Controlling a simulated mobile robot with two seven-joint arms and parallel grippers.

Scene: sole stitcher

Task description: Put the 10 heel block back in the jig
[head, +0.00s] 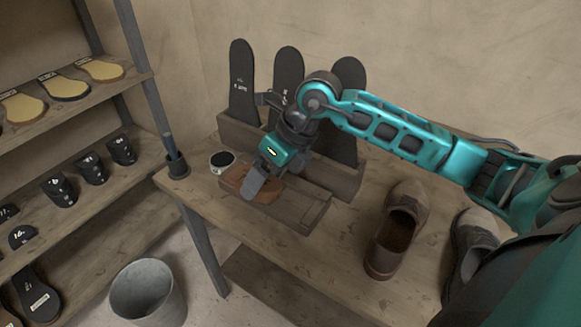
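The wooden jig (309,213) sits at the left end of the workbench. A reddish-brown piece (234,177) lies at its left end, partly under my gripper. My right gripper (252,190) reaches in from the right and points down over that piece. Its fingers overlap in this view, so I cannot tell whether they are open or hold anything. Several dark heel blocks with pale markings (92,168) stand on the shelves at left. Their numbers are too small to read surely, so I cannot pick out the 10 block. My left gripper is not in view.
Dark soles (242,85) stand upright in a wooden rack (238,133) behind the jig. A grey bucket (147,292) is on the floor.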

